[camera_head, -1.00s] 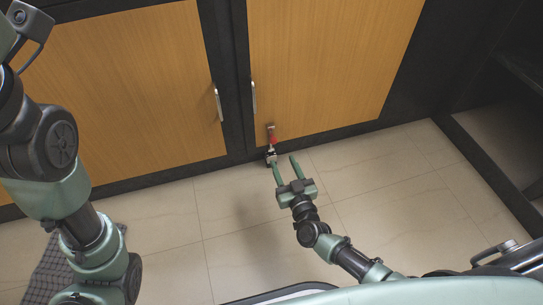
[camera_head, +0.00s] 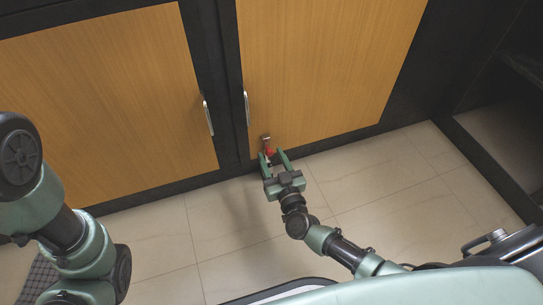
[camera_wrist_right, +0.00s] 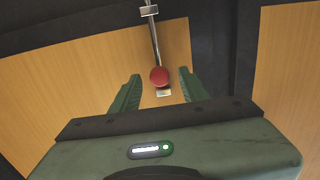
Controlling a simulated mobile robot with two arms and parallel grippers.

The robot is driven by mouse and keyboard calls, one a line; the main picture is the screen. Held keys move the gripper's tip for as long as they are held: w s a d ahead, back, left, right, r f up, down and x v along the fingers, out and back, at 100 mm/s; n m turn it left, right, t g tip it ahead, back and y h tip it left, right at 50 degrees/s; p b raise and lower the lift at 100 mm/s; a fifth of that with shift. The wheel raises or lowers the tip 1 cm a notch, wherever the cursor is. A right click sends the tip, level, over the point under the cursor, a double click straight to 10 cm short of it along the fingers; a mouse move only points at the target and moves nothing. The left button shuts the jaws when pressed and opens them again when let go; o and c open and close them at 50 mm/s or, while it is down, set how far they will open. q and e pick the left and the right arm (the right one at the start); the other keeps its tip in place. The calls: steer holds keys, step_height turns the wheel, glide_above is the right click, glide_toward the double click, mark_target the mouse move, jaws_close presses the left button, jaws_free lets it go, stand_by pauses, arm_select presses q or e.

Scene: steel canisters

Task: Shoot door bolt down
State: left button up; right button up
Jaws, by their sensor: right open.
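The door bolt has a red knob (camera_head: 270,152) and sits low on the right-hand wooden door (camera_head: 320,70), near its bottom left corner. In the right wrist view the red knob (camera_wrist_right: 159,76) is at the end of a thin metal rod (camera_wrist_right: 154,40). My right gripper (camera_head: 273,154) is open, with a green finger on each side of the knob. In the right wrist view the gripper (camera_wrist_right: 160,90) shows gaps between both fingers and the knob. My left arm is at the left edge of the head view, but its gripper is out of frame.
A second wooden door (camera_head: 100,100) stands to the left, and both doors have metal handles (camera_head: 246,108). Black frame surrounds them. The tiled floor (camera_head: 390,180) is clear in front. A dark checked mat (camera_head: 38,278) lies at the lower left.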

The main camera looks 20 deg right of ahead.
jaws_close()
stand_by(1.3)
